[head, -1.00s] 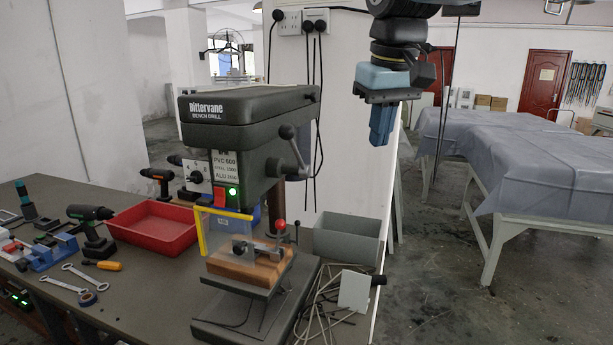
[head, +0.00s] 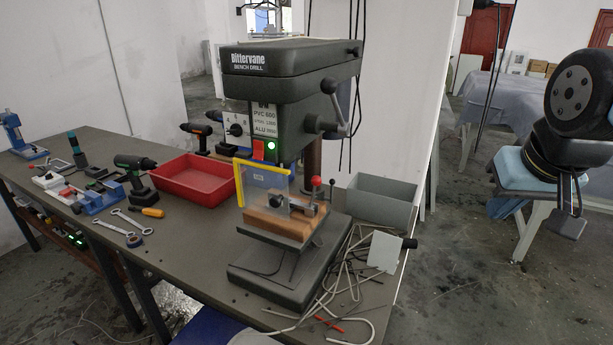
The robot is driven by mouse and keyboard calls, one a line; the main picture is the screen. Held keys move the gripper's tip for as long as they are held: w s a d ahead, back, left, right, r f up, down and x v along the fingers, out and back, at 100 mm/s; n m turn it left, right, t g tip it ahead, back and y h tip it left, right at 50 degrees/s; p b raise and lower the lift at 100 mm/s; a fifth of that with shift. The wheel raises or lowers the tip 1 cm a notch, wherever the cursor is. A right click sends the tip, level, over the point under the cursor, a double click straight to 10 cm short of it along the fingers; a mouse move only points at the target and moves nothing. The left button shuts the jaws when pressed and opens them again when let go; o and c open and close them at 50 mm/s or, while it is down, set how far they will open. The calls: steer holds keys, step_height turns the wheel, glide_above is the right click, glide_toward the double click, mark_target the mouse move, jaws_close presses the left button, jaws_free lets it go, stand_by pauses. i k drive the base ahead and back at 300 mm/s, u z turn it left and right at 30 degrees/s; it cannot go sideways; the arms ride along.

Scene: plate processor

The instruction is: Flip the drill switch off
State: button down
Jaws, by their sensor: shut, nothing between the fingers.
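The bench drill (head: 290,57) stands on the workbench, dark grey and labelled "Bittervane". Its red switch (head: 259,150) is on the front of the drill body, low under the label plate. A green light (head: 272,146) glows beside the switch. My gripper (head: 500,208) is at the right, well apart from the drill, off the bench side. The yellow-edged clear guard (head: 240,186) stands in front of the drill, below the switch.
A red tray (head: 193,180), cordless drill (head: 135,170) and wrenches (head: 130,221) lie left of the drill. A grey bin (head: 382,200) and loose rods (head: 345,285) are at its right. The feed lever (head: 335,100) sticks out rightward.

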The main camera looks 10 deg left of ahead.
mark_target(259, 144)
steer(key=u, duration=1.25)
